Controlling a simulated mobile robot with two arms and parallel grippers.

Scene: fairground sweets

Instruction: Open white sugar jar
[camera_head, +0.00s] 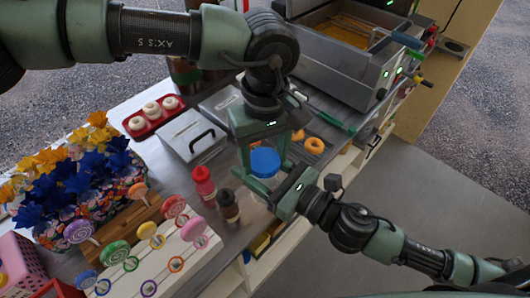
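A jar with a round blue lid (265,161) stands near the front edge of the grey counter; the lid sits on it, and its pale body is mostly hidden. My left gripper (264,150) points down over the jar from behind, its green fingers apart on either side of the lid. I cannot tell whether they touch it. My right gripper (262,186) comes in from the lower right, low beside the jar. Its fingers are partly hidden around the jar body, so its grip is unclear.
Red (203,183) and dark (228,205) bottles stand close left of the jar. A lidded metal container (190,135), a red tray of doughnuts (153,125) and a lollipop stand (185,250) are farther left. A fryer (345,65) stands behind; orange rings (313,145) lie right.

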